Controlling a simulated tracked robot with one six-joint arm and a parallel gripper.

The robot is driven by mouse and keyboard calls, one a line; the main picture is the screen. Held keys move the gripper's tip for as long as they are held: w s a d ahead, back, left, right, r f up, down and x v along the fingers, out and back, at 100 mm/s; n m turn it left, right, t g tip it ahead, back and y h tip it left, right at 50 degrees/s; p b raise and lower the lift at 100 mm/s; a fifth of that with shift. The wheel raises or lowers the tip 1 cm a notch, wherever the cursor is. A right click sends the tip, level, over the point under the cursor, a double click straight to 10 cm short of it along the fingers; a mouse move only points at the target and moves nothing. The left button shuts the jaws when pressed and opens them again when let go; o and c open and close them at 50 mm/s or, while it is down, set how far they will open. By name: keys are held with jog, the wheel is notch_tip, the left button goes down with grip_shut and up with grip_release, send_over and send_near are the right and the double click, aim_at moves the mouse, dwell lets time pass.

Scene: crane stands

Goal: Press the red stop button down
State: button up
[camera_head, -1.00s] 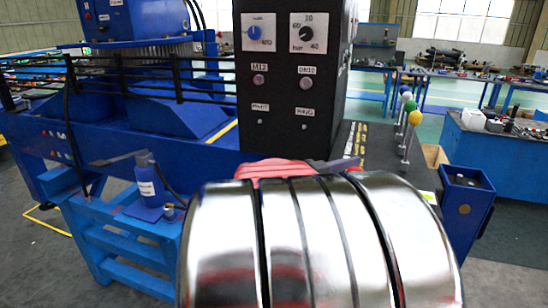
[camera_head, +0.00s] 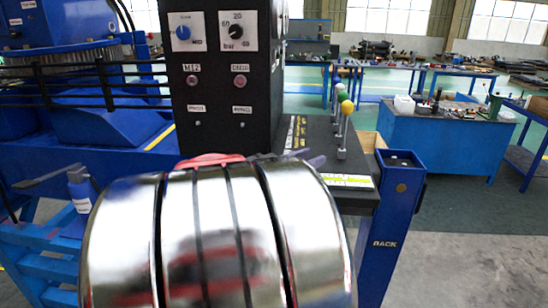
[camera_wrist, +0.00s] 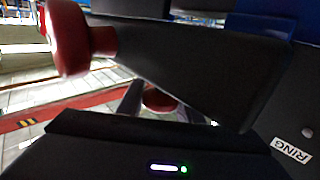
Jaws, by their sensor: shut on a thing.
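In the wrist view my gripper (camera_wrist: 158,112) has two dark fingers standing apart, shut on a small rounded red thing (camera_wrist: 158,98) that looks like the red stop button. Its lower part is hidden by the black body of my gripper. Whether it is pressed down cannot be told.
A larger red knob-shaped thing (camera_wrist: 75,38) is close at the upper left of the wrist view. Levers with coloured balls (camera_head: 346,107) stand right of the box, near a blue post (camera_head: 400,200). Grey floor is clear at right.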

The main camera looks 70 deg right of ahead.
grip_shut()
jog(key=shift+f, duration=0.95)
jog(key=o, duration=0.7)
grip_release()
jog(key=shift+w+a+r, duration=0.1)
jog(key=shift+a, duration=0.05)
jog(key=v, duration=1.3)
jog(key=shift+a, duration=0.2)
